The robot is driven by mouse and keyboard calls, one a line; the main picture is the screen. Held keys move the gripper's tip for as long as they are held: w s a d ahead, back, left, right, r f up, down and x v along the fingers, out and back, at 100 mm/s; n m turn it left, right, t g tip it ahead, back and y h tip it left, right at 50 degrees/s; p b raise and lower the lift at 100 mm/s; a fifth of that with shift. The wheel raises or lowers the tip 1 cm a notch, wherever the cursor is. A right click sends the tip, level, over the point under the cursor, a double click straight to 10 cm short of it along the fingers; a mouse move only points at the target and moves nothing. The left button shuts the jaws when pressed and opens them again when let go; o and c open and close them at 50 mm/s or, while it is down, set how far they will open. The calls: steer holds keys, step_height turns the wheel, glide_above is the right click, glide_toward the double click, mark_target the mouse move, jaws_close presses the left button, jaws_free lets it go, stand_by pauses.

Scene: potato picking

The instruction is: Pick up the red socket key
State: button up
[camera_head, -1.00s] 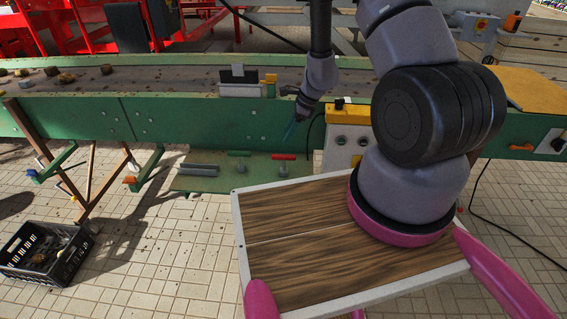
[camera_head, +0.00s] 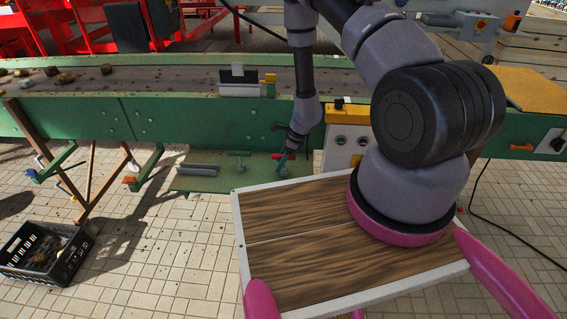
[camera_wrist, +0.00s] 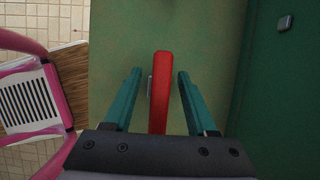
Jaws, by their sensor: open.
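The red socket key (camera_wrist: 161,85) shows in the wrist view as a long red bar between the two teal fingers of my gripper (camera_wrist: 158,80). The fingers are open, one on each side, with a gap to the bar on both sides. In the head view, my gripper (camera_head: 284,165) points down over the green shelf (camera_head: 215,183) below the conveyor. There the red key (camera_head: 276,156) is mostly hidden behind the gripper, with only a little red showing. Whether the fingers are at the key's height is hard to tell.
A green-handled tool (camera_head: 239,154) and grey bars (camera_head: 199,168) lie on the shelf left of my gripper. The green conveyor side (camera_head: 180,122) rises behind. A yellow-topped control box (camera_head: 345,137) stands close on the right. A black crate (camera_head: 42,250) sits on the floor at left.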

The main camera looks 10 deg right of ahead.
steer(key=shift+f, duration=0.15)
jaws_close()
